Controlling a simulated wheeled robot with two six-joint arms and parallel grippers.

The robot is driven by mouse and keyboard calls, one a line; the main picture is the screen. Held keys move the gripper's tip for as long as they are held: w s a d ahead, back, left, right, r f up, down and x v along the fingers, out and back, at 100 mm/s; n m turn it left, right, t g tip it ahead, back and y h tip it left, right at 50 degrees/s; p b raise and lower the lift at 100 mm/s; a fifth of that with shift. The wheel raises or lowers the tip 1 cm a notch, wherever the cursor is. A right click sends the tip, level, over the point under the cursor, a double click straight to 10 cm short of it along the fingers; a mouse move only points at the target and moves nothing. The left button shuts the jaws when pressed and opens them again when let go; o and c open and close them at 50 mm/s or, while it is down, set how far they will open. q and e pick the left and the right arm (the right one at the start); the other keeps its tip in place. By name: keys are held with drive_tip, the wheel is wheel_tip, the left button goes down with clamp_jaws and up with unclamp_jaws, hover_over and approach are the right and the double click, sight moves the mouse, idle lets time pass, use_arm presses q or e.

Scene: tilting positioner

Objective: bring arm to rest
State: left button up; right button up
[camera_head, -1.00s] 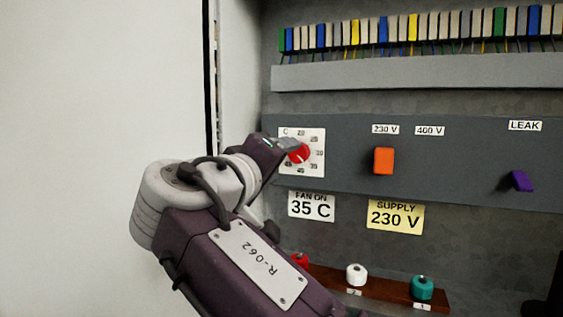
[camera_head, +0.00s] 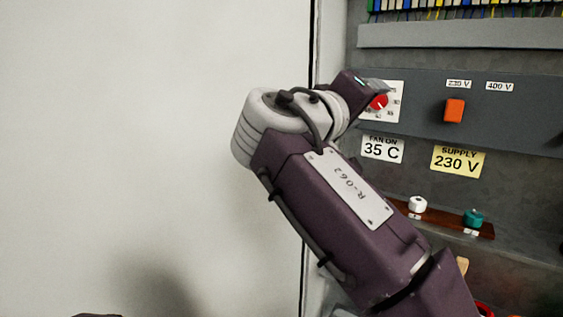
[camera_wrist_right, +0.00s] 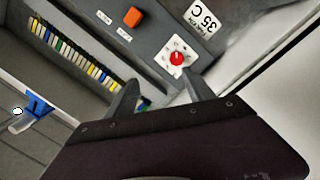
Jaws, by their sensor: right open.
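My right arm crosses the head view from the lower right. Its gripper (camera_head: 376,86) is at the red dial (camera_head: 379,102) and partly covers it and its white scale plate (camera_head: 396,88). In the right wrist view the two fingers of this gripper (camera_wrist_right: 161,84) are apart with nothing between them. There the red dial (camera_wrist_right: 177,58) shows whole, beyond the fingertips and apart from them. My left gripper is not in view.
The grey panel also bears an orange switch (camera_head: 454,111), a "FAN ON 35 C" label (camera_head: 382,149) and a yellow "SUPPLY 230 V" label (camera_head: 457,161). White (camera_head: 418,204) and teal (camera_head: 473,218) knobs sit on a brown strip below. A bare pale wall (camera_head: 150,130) fills the left.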

drive_tip(key=w+d+g+h+p, duration=0.1)
drive_tip(key=w+d+g+p, duration=0.1)
drive_tip(key=d, duration=0.4)
drive_tip(key=d+f+n+g+y+p, duration=0.1)
drive_tip(key=d+f+g+y+p, duration=0.2)
drive_tip(key=f, duration=0.9)
drive_tip(key=d+f+n+g+y+p, duration=0.1)
drive_tip(key=d+f+g, duration=0.35)
drive_tip(key=f, duration=0.85)
drive_tip(key=s+f+m+g+y+p, duration=0.1)
drive_tip(key=s+f+y, duration=0.1)
drive_tip(key=s+f, duration=0.35)
drive_tip(key=s+f+g+y+p, duration=0.1)
drive_tip(key=s+f, duration=0.2)
drive_tip(key=f, duration=0.5)
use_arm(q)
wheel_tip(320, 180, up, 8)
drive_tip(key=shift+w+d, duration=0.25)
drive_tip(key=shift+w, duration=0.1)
use_arm(e)
drive_tip(key=s+a+f+m+g+y, duration=0.1)
drive_tip(key=s+a+f+m+y, duration=0.3)
drive_tip(key=s+a+f, duration=0.5)
wheel_tip(320, 180, down, 3)
drive_tip(key=shift+s+r+y, duration=0.1)
drive_tip(key=shift+s+y, duration=0.6)
drive_tip(key=shift+y, duration=0.1)
